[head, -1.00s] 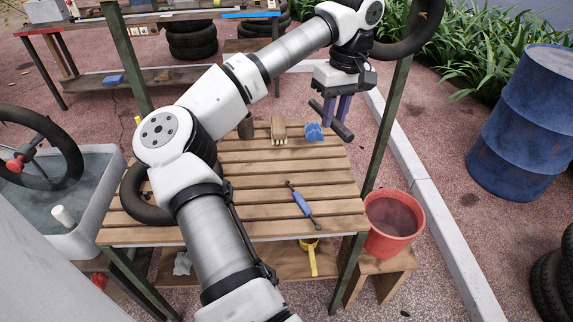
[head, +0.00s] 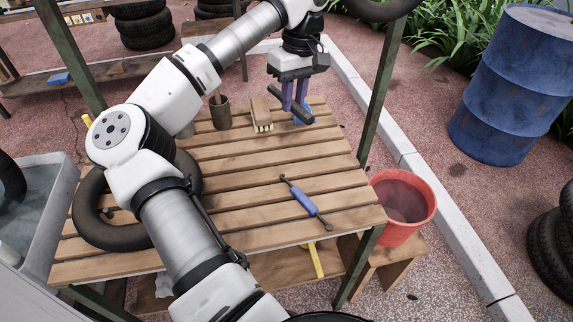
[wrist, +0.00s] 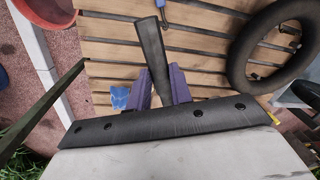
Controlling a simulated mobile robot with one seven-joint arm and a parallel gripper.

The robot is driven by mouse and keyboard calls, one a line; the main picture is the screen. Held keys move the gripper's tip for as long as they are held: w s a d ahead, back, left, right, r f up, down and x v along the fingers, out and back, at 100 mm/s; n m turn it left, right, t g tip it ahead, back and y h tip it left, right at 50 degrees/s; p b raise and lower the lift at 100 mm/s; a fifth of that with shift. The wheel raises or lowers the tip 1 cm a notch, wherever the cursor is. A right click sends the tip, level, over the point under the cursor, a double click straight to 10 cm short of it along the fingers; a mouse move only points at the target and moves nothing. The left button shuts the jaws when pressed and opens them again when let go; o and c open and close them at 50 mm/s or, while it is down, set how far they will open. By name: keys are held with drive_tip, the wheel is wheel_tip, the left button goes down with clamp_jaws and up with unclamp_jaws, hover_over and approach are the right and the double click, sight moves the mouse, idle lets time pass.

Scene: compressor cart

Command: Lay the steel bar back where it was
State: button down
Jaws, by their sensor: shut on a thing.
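The steel bar (head: 297,112) is a dark grey flat bar. My gripper (head: 295,101) is shut on it, with its purple fingers on either side, over the back right corner of the slatted wooden table (head: 250,180). In the wrist view the bar (wrist: 151,50) sticks out between the fingers (wrist: 158,82), pointing toward the table's middle. The bar appears to be above the slats; the height of the gap is hard to tell.
A blue item (wrist: 120,97) lies near the bar, mostly hidden in the head view. A brush (head: 261,115), a brown cup (head: 220,113), a blue-handled tool (head: 304,200) and a tyre (head: 90,220) are on the table. A red bucket (head: 402,205) stands at right. The middle slats are clear.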

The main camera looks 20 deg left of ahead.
sight(291, 170)
wheel_tip(291, 170, down, 18)
drive_tip(key=p, duration=0.3)
drive_tip(key=shift+f, duration=0.4)
drive_tip(key=shift+f, duration=0.1)
drive_tip(key=shift+f, duration=0.1)
drive_tip(key=c, duration=1.5)
unclamp_jaws()
drive_tip(key=shift+c, duration=0.2)
wheel_tip(291, 170, up, 12)
drive_tip(key=w+b, duration=0.1)
drive_tip(key=b, duration=0.1)
drive_tip(key=shift+d+r+b, duration=0.2)
drive_tip(key=shift+d+b, duration=0.1)
drive_tip(key=shift+d, duration=0.05)
